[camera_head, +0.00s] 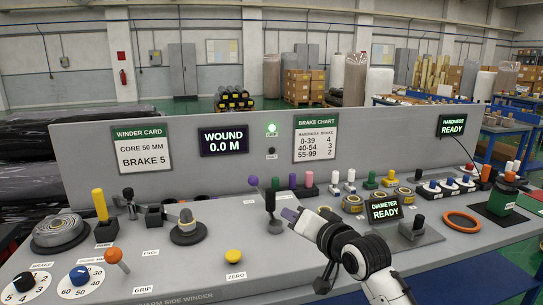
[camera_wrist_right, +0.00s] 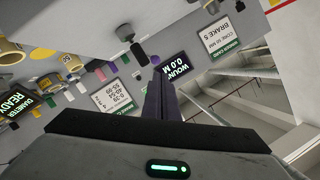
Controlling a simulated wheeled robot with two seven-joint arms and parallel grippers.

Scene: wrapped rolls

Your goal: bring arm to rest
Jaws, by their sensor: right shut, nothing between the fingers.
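My right arm (camera_head: 335,238) reaches in from the lower right over the grey console desk. Its gripper (camera_head: 291,214) points left, close to a black lever post on the desk; I cannot tell whether they touch. In the right wrist view the gripper (camera_wrist_right: 157,82) shows its two dark fingers pressed together with nothing between them. That view shows the console tilted and nearly upside down. My left gripper is not in view.
The black lever (camera_head: 270,203) stands beside the gripper. A yellow button (camera_head: 234,257), an orange-knobbed lever (camera_head: 114,256) and a small diameter screen (camera_head: 384,209) are nearby. An orange ring (camera_head: 462,222) lies at the right.

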